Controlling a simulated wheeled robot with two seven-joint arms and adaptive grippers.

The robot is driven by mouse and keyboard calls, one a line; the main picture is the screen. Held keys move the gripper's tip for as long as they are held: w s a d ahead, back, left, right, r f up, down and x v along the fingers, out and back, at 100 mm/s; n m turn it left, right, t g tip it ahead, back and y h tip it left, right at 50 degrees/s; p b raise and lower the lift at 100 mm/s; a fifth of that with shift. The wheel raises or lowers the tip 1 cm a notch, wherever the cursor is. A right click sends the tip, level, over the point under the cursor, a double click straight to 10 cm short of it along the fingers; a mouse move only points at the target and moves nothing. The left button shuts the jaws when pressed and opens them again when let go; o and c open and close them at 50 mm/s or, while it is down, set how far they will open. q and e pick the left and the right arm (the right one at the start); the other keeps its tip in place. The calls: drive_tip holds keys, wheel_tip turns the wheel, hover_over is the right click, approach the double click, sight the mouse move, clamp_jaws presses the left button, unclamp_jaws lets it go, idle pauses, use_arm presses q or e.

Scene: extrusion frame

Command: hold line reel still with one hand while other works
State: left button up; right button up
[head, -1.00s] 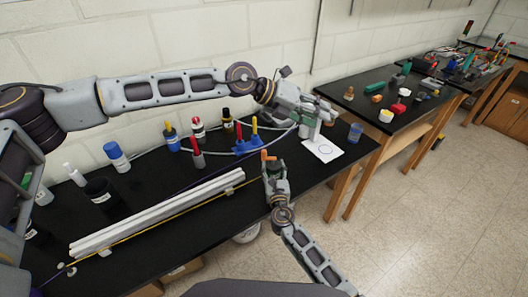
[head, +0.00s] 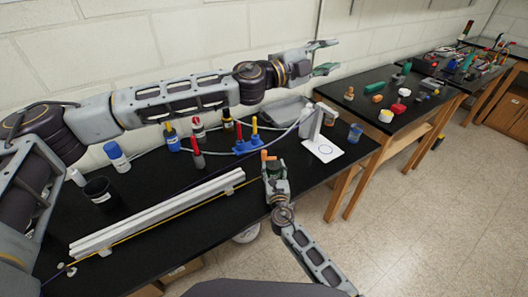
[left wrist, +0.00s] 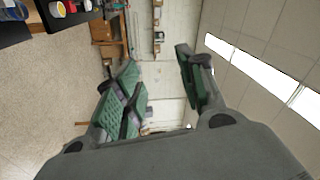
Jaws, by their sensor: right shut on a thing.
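My right gripper (head: 272,168) is at the front edge of the black bench, shut on the line reel (head: 264,155), of which small orange parts show above the fingers. The rest of the reel is hidden by the fingers. A yellow line (head: 160,228) runs from near the reel along the front of the white extrusion (head: 150,214) to the bench's left end. My left gripper (head: 325,57) is raised above the back right of the bench, open and empty. Its spread green-padded fingers also show in the left wrist view (left wrist: 160,80).
A grey-white stand (head: 312,122) with a white card (head: 322,147) is at the bench's right end. A blue holder (head: 246,147), bottles (head: 117,157) and a black cup (head: 101,192) stand behind the extrusion. Another cluttered bench (head: 370,78) is beyond a gap.

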use_arm(q)
drive_tip(key=w+a+f+n+t+y, duration=0.1)
drive_tip(key=w+a+n+t+y, duration=0.35)
drive_tip(key=n, duration=0.55)
drive_tip(key=n+g+y, duration=1.1)
drive_tip(key=n, duration=0.3)
approach(264, 151)
drive_tip(key=shift+v, duration=0.8)
drive_tip(key=shift+f, duration=0.15)
drive_tip(key=shift+x, duration=5.9)
clamp_jaws()
